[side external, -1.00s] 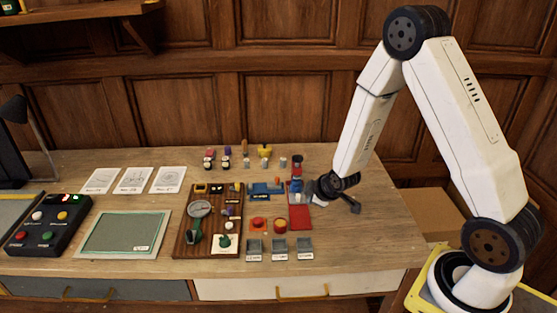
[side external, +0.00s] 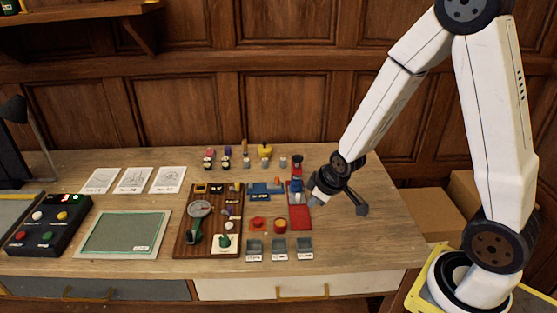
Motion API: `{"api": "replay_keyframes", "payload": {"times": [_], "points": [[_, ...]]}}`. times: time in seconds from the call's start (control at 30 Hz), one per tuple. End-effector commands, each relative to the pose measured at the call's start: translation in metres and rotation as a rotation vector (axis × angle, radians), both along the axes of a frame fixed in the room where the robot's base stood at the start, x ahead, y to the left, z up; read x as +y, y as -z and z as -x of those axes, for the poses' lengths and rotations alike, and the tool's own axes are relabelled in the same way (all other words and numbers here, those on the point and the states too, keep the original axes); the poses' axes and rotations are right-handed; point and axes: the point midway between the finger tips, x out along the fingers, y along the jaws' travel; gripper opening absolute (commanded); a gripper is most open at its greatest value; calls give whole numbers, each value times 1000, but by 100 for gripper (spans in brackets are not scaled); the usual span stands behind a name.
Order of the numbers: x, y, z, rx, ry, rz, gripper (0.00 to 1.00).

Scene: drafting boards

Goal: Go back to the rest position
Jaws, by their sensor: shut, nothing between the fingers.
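My gripper (side external: 318,199) is at the right part of the wooden table (side external: 372,230), just right of a red pad (side external: 299,218) and a small blue piece (side external: 296,186). Its fingertips point down and to the left, and it holds nothing that I can see. The fingers are small in this view and look closed together. My arm reaches down to it from the upper right.
Left of the gripper are a brown board (side external: 185,232) with a gauge, small grey bins (side external: 279,244) and several small pieces along the back. A green mat (side external: 125,234) and a black button box (side external: 46,228) lie farther left. The table's right end is mostly clear.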

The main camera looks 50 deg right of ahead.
Motion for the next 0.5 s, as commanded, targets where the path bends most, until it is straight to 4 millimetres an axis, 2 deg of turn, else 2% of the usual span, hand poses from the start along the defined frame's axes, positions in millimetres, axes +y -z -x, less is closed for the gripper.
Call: {"api": "replay_keyframes", "payload": {"times": [0.03,0.23,0.5], "points": [[7,-9,7,15,21,-22,0],[32,-33,41,109,135,-104,0],[49,-51,76,198,248,-155,0]]}}
